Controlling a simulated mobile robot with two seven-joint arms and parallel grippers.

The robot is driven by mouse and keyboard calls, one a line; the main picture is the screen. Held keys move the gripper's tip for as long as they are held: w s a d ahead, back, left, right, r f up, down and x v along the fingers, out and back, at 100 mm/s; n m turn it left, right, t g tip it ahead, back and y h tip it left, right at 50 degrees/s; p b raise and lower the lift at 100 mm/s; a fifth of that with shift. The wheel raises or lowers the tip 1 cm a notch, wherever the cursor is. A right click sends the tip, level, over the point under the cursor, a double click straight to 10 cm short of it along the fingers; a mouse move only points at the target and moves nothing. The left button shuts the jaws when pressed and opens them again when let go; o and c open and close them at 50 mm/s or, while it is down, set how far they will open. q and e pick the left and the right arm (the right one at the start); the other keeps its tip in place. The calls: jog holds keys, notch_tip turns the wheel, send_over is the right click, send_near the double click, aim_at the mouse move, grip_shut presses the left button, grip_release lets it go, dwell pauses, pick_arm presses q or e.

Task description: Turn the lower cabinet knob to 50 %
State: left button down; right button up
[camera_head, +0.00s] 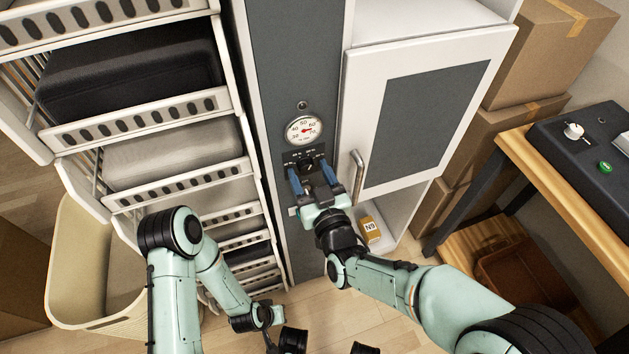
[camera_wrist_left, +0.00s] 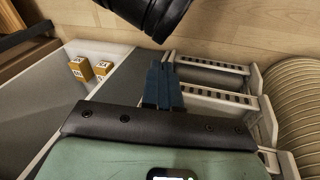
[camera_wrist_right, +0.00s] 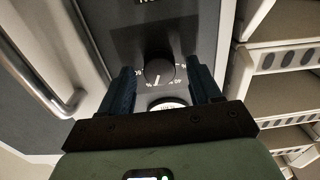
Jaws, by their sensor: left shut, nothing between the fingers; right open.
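The dark round cabinet knob (camera_wrist_right: 160,68) sits on a black dial plate with white marks around it. A white pointer line shows on its lower edge in the right wrist view; the numbers are hard to read. In the head view the knob (camera_head: 306,164) is partly hidden below a round gauge. My right gripper (camera_wrist_right: 161,78) is open, with one blue finger on each side of the knob; I cannot tell whether they touch it. It also shows in the head view (camera_head: 307,168). My left gripper (camera_wrist_left: 162,68) is shut and empty, low above the floor.
The white gauge (camera_head: 304,129) has a red needle. A white cabinet door (camera_head: 425,110) with a metal handle (camera_head: 357,175) stands close right of my right gripper. A rack of drawers (camera_head: 170,150) is at left. A wooden table (camera_head: 570,190) stands right. A small yellow box (camera_head: 371,228) sits on a low shelf.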

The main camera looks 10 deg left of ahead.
pick_arm(q)
jog(key=s+a+f+n+g+b, duration=0.1)
jog(key=s+a+f+g+b, duration=0.1)
jog(key=s+f+g+b, duration=0.2)
jog(key=s+f+b, duration=0.3)
jog(key=s+f, duration=0.3)
jog(key=shift+s+a, duration=0.15)
jog(key=shift+s, duration=0.2)
pick_arm(e)
jog(key=v, duration=1.3)
pick_arm(q)
jog(key=shift+r, duration=0.1)
pick_arm(e)
jog(key=shift+s+d+f, duration=0.1)
jog(key=shift+d, duration=0.05)
